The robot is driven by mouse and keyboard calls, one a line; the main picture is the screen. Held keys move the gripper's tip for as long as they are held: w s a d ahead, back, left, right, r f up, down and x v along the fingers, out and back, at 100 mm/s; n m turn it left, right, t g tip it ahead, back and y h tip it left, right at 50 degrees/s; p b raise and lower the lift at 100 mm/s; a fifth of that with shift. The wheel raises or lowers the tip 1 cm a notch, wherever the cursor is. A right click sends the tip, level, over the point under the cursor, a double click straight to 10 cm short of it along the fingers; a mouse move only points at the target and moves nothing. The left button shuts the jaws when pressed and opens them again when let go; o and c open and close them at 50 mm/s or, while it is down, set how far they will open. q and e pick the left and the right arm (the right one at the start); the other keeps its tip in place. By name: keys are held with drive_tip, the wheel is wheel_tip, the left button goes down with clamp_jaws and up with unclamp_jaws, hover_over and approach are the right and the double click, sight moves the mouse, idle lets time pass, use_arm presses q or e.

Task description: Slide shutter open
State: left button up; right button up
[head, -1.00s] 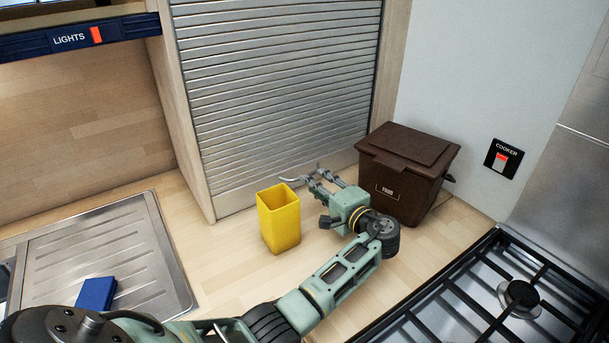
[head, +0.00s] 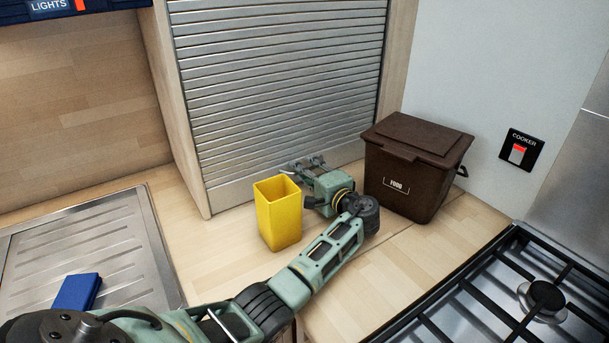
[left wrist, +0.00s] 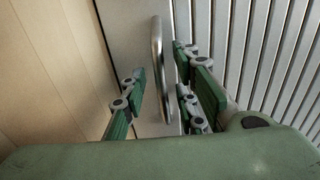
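The grey slatted shutter (head: 280,75) is down, its flat bottom bar close to the worktop. My left gripper (head: 303,163) is low in front of that bar, between a yellow container and a brown bin. In the left wrist view, a curved metal handle (left wrist: 157,65) stands out from the shutter's plain bar (left wrist: 128,35), beside the slats (left wrist: 250,40). The fingers of my left gripper (left wrist: 160,95) are apart, one on each side of the handle. I cannot tell whether either finger touches it. My right gripper is not in view.
The yellow container (head: 278,215) stands just left of my left gripper. The brown food bin (head: 410,170) stands close on its right. A gas hob (head: 500,300) is at the lower right, and a steel drainer (head: 90,240) with a blue block (head: 77,292) is at the left.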

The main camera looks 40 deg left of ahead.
use_arm(q)
drive_tip(key=shift+a, duration=0.25)
clamp_jaws()
idle(0.5)
